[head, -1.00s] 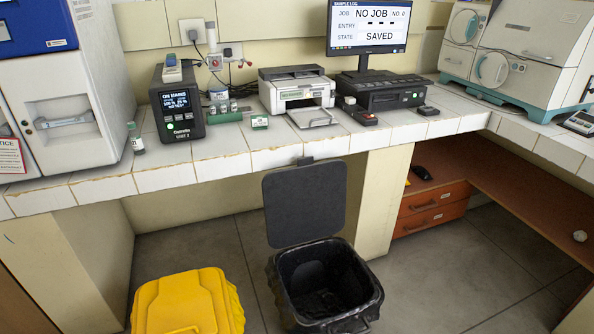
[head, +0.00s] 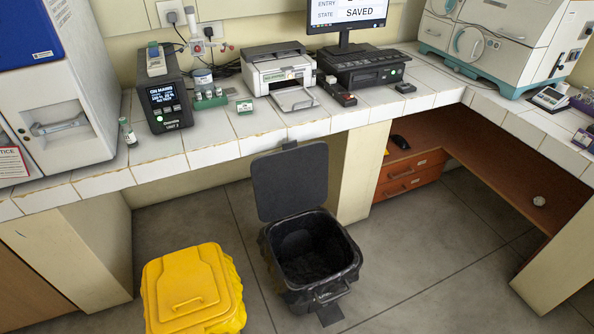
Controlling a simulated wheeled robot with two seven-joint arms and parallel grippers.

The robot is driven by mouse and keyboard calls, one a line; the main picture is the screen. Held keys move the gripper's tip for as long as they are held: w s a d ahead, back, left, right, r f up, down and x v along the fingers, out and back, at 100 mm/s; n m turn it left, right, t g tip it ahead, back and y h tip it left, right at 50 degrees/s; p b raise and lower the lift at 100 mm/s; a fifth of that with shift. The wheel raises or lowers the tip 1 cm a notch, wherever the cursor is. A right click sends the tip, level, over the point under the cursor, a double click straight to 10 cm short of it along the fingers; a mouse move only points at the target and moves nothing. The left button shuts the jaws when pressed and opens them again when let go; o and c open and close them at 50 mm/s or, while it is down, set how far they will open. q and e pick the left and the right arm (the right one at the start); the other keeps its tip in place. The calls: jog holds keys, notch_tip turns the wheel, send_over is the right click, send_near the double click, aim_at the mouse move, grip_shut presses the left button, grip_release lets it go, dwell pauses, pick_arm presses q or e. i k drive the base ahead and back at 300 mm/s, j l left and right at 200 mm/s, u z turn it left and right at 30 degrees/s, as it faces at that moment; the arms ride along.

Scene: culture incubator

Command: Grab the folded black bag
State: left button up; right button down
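I cannot make out a separate folded black bag in the head view. A black bin (head: 352,258) stands on the floor below the bench with its lid (head: 290,182) raised upright at the back. Its inside is dark, and its walls look wrinkled like a black liner; I cannot tell whether anything lies at the bottom. A flat dark piece (head: 330,314) sticks out at the bin's front foot, perhaps a pedal. Neither of my grippers is in view.
A yellow lidded bin (head: 193,285) stands left of the black bin. The white tiled bench (head: 160,168) above carries a printer (head: 280,72), a dark display unit (head: 165,103) and small bottles. A brown desk with drawers (head: 410,178) is at right. Grey floor (head: 430,260) lies clear right of the bin.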

aim_at(399, 140)
jog(key=i+l, duration=0.2)
jog(key=l, duration=0.25)
jog(key=i+l+z, duration=0.15)
jog(key=l, duration=0.3)
jog(key=i+l, duration=0.25)
jog(key=l, duration=0.15)
jog(key=i+l+z, duration=0.1)
jog(key=l, duration=0.35)
jog(key=i+l+z, duration=0.1)
jog(key=i+l, duration=0.2)
jog(key=l, duration=0.1)
